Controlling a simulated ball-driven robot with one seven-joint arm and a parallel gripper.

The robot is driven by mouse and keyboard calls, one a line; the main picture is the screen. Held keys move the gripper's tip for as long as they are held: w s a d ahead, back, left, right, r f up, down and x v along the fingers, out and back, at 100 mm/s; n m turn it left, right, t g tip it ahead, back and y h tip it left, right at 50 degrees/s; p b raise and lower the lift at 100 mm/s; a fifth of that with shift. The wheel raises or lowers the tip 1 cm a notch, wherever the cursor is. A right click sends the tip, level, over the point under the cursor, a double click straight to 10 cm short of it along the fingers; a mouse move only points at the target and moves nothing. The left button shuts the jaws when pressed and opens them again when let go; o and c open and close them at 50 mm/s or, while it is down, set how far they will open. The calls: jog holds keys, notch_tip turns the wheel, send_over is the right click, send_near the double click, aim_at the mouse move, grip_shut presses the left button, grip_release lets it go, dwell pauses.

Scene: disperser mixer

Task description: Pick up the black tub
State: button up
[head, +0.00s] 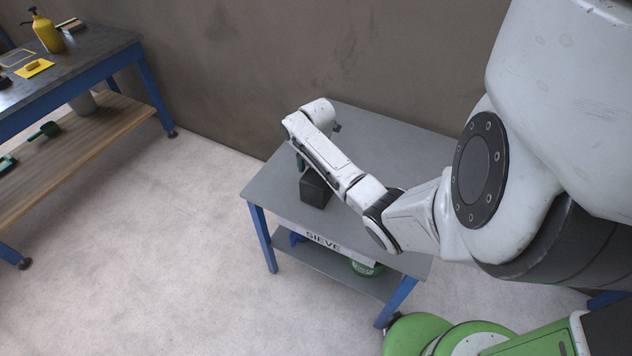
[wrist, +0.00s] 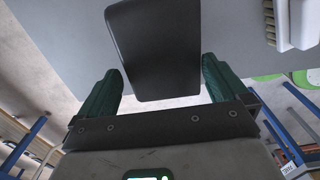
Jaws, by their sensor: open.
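The black tub (head: 315,190) is a dark, boxy container on the grey table (head: 385,150) labelled SIEVE, partly hidden by my arm in the head view. In the wrist view the tub (wrist: 155,45) fills the upper middle, with its lower end reaching between the two green fingers. My gripper (wrist: 160,68) is open, with one finger on each side of the tub and visible gaps between them. In the head view my gripper (head: 299,161) is mostly hidden under my wrist, close to the tub; only a bit of green shows.
A green round object (head: 366,268) is on the table's lower shelf. A white ribbed object (wrist: 290,22) shows at the wrist view's upper right. A workbench (head: 95,52) with a yellow bottle (head: 47,34) stands at left. The wall is behind the table; open floor lies left.

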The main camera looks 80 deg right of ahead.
notch_tip(320, 180, down, 4)
jog(key=shift+s+d, duration=0.15)
jog(key=c, duration=0.8)
